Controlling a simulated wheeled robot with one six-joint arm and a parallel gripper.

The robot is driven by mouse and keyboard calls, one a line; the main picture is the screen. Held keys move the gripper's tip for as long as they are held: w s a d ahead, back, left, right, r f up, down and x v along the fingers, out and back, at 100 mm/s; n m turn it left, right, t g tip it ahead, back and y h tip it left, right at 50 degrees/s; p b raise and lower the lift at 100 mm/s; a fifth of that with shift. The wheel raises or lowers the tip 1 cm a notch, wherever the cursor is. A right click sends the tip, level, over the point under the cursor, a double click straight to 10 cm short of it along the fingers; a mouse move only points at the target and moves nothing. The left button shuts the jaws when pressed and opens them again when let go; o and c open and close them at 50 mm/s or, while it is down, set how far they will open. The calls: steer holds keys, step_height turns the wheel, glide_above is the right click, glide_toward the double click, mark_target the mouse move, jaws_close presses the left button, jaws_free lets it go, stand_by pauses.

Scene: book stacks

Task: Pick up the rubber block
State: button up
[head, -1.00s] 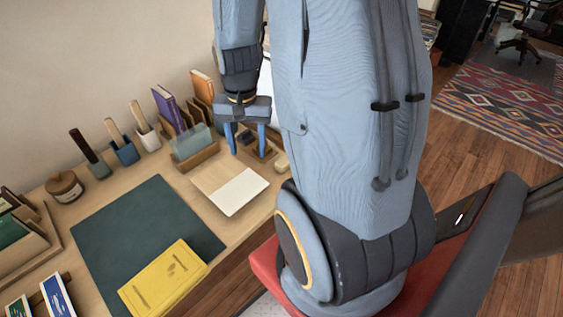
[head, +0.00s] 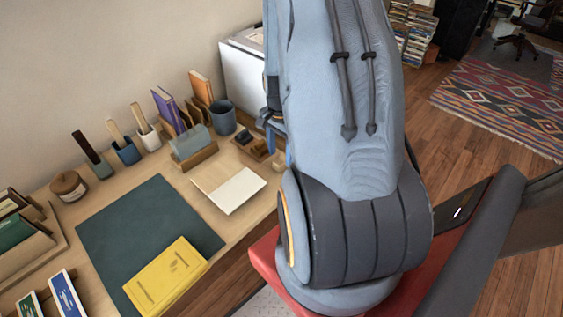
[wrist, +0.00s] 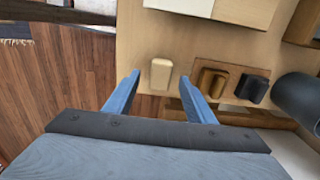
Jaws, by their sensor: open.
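A small cream block (wrist: 161,74), which looks like the rubber block, lies on the wooden desk near its edge. In the head view the block (head: 277,164) shows beside my arm, partly hidden. My gripper (wrist: 159,79) is open and empty. In the wrist view the block appears between its two blue fingertips; I cannot tell how far below them it is. In the head view my gripper is mostly hidden behind my arm.
A wooden tray (wrist: 231,67) with a brown and a black block sits right of the cream block in the wrist view. A dark cup (wrist: 297,95) is beyond it. A pale notepad (head: 228,189), yellow book (head: 166,276) and dark mat (head: 150,225) are on the desk.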

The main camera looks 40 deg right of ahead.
mark_target(281, 158)
steer(key=shift+d+f+p, duration=0.1)
steer(key=shift+f+p, duration=0.35)
steer(key=shift+f, duration=1.2)
steer(key=c, duration=1.2)
steer(key=shift+r, duration=0.15)
step_height(281, 158, up, 10)
steer(key=b, duration=0.2)
